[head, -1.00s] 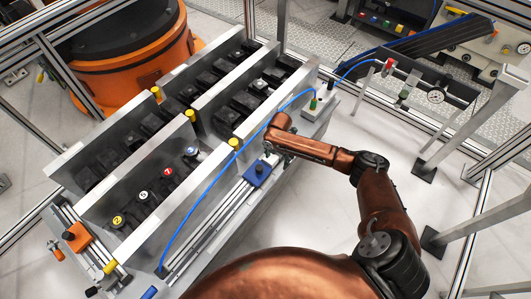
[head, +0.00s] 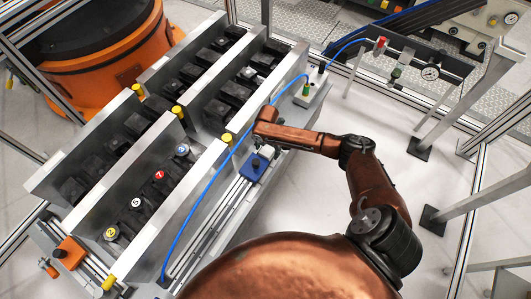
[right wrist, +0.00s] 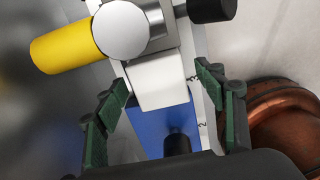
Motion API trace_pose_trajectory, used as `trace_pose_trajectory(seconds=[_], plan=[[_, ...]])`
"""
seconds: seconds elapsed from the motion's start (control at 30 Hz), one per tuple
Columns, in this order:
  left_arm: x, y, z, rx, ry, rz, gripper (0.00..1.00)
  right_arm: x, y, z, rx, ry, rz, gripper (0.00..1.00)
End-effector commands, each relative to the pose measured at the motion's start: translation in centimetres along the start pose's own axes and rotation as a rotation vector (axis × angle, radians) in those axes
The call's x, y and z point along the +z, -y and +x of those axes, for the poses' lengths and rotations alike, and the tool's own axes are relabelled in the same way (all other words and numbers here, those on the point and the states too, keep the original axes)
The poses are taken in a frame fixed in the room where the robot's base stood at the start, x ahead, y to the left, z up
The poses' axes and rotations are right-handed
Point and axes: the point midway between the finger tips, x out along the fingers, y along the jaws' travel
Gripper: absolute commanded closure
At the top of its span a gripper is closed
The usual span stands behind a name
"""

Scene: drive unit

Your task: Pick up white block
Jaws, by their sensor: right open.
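The white block (right wrist: 160,82) shows in the right wrist view, below a round metal part and above a blue block. My right gripper (right wrist: 162,84) is open, with its green-padded fingers to either side of the white block and gaps visible between. In the head view my right gripper (head: 260,138) is over the rail at the unit's front right side, mostly covered by my copper wrist. The white block cannot be made out clearly there. My left gripper is not in view.
The blue block (head: 254,167) with a black knob sits on the rail; it also shows in the right wrist view (right wrist: 160,120). A yellow cylinder (right wrist: 62,47) and a black cylinder (right wrist: 211,10) flank the metal part. A blue hose (head: 205,190) runs alongside. Metal walls (head: 190,205) stand left.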

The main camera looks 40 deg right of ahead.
Motion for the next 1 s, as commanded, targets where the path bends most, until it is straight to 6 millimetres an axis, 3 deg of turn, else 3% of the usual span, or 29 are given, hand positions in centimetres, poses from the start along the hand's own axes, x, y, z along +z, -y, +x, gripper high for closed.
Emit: trace_pose_trajectory(seconds=[0.37,1.0], plan=[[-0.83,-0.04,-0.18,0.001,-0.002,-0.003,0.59,-0.09,-0.17,0.62,0.001,0.000,-0.002,0.37],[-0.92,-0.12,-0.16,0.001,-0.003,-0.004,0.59,-0.11,-0.17,0.64,0.000,0.000,-0.002,0.81]])
